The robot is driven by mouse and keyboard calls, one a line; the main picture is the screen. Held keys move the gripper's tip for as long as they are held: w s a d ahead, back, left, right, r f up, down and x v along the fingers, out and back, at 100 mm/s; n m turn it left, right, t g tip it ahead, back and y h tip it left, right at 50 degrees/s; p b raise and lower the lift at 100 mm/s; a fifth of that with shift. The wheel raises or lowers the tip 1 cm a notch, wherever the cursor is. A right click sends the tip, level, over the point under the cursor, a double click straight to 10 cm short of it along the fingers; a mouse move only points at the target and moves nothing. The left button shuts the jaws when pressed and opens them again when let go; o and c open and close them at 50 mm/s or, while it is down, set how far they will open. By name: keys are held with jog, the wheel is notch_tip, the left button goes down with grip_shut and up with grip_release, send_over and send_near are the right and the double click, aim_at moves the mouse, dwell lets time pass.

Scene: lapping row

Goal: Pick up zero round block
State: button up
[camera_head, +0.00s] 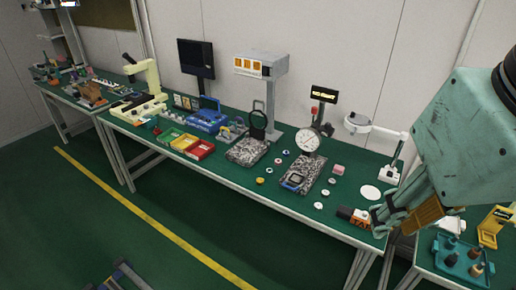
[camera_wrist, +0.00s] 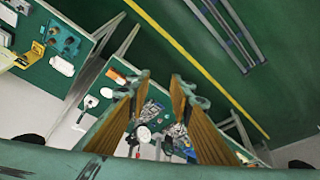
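Several small round pieces lie on the green bench around the dial gauge stand in the head view. My gripper (camera_head: 380,219) is at the right end of the bench, right of these pieces. In the wrist view my gripper (camera_wrist: 163,82) has its two fingers apart with nothing held between them.
The dial gauge (camera_head: 307,141) stands on a speckled stone base. An orange-and-black box (camera_head: 354,216) lies at the bench's front edge, near my gripper. A magnifier lamp (camera_head: 360,123) stands behind. Coloured trays (camera_head: 184,142) are further left. A teal tray (camera_head: 462,262) holds bottles at lower right.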

jog(key=shift+o, duration=0.5)
jog(key=o, duration=0.5)
jog(key=shift+c, duration=0.2)
